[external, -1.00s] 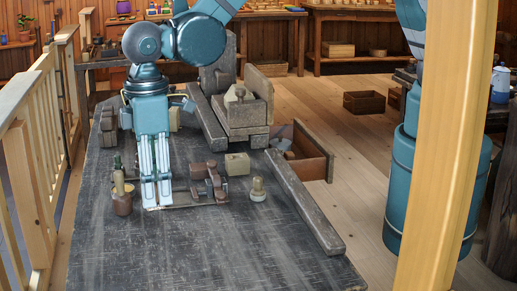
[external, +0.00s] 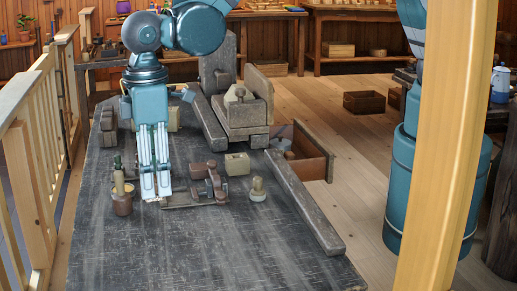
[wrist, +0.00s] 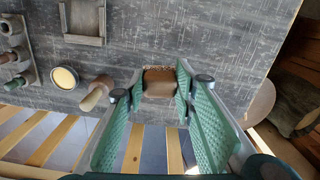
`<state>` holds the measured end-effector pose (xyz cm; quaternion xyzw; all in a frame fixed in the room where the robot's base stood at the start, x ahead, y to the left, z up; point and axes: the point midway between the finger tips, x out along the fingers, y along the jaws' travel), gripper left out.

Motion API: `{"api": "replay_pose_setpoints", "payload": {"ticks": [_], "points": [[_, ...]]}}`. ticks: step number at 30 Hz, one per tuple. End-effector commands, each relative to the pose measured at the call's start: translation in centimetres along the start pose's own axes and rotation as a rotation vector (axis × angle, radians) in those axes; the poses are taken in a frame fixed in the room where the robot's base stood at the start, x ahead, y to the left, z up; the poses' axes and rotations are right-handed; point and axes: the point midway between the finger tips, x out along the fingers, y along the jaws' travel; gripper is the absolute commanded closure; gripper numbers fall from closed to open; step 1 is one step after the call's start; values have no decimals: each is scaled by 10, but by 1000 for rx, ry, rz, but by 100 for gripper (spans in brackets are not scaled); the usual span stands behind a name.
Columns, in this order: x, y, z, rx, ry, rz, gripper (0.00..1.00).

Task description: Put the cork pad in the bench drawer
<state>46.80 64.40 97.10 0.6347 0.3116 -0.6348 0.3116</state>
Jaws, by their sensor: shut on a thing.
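My gripper (external: 158,198) is low over the dark bench top in the external view. In the wrist view its green-padded fingers (wrist: 160,100) are closed on a small brown block with a speckled edge, which looks like the cork pad (wrist: 159,83). In the external view the pad is too small to make out between the fingertips. I cannot tell whether it touches the bench. The bench drawer (external: 316,168) is pulled out at the bench's right side, open at the top. A grey item and a brown item show in it, and the bench edge hides part of its inside.
A dark clamp-like tool (external: 212,185), a pale block (external: 237,164) and a turned spool (external: 258,190) stand to the right. The front bench top is clear.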

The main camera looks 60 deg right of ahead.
Motion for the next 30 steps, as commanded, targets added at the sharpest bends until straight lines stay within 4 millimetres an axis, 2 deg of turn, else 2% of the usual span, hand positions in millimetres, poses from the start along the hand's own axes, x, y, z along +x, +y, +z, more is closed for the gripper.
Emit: {"api": "replay_pose_setpoints", "payload": {"ticks": [9,14,20,30], "points": [[-1,0,0,0,0,0,83],[-9,0,0,0,0,0,83],[-36,0,0,0,0,0,83],[-102,0,0,0,0,0,83]]}}
